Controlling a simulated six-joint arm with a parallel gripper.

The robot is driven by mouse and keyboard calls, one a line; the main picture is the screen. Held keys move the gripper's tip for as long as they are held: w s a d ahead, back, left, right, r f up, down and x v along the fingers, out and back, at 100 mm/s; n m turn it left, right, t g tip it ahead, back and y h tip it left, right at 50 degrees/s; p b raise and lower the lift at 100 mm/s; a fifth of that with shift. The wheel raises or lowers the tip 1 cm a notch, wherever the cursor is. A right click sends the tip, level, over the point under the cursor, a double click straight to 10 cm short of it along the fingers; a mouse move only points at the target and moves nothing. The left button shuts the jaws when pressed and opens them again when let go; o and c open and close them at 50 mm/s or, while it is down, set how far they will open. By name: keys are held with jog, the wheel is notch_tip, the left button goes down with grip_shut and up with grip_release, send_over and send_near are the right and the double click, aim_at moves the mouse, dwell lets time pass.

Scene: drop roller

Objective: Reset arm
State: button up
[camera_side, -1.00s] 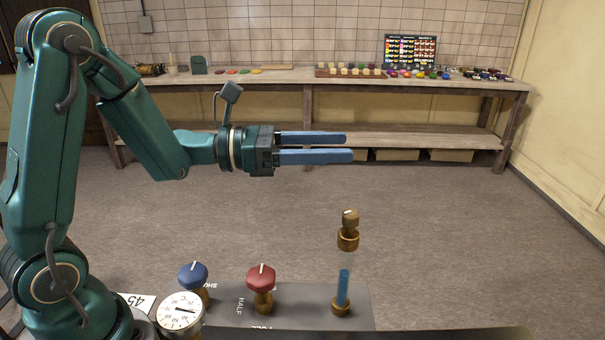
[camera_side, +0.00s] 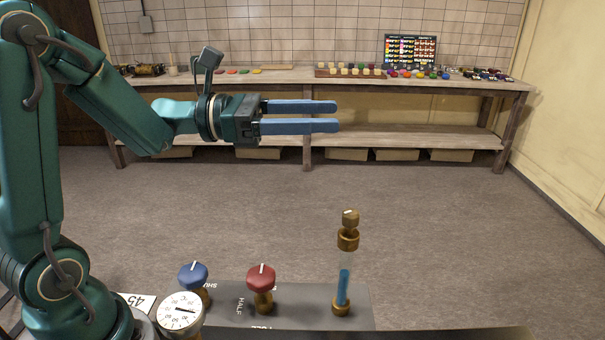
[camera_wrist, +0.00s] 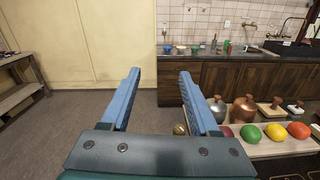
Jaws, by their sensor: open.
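My gripper (camera_side: 338,115) is held level above the panel, with its blue fingers pointing right in the side view. The fingers are apart with nothing between them. In the wrist view the two fingers of my gripper (camera_wrist: 158,75) also stand apart and empty. Below it is a dark panel (camera_side: 225,308) with a blue knob (camera_side: 193,274), a red knob (camera_side: 261,278) and a white round gauge (camera_side: 181,311). A glass tube with blue liquid (camera_side: 343,288) and a brass valve top (camera_side: 348,232) stands at the panel's right.
A long wooden bench (camera_side: 300,83) with small coloured items runs along the back wall. The wrist view shows a shelf (camera_wrist: 275,149) with colourful fruit-like objects and a copper pot (camera_wrist: 244,110) at right. The air around my gripper is clear.

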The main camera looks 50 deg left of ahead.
jog(key=s+d+m+g, duration=0.8)
jog(key=s+d+m, duration=0.2)
jog(key=s+m, duration=0.1)
jog(key=s+f+m+g+y, duration=0.2)
jog(key=s+f+m+y, duration=0.3)
jog(key=s+f+m, duration=0.25)
jog(key=a+f+m+t+y, duration=0.3)
jog(key=a+m+y, duration=0.4)
jog(key=a, duration=0.5)
jog(key=shift+w+a+f+y, duration=0.15)
jog(key=shift+a+f+y, duration=0.15)
jog(key=shift+f+y, duration=0.25)
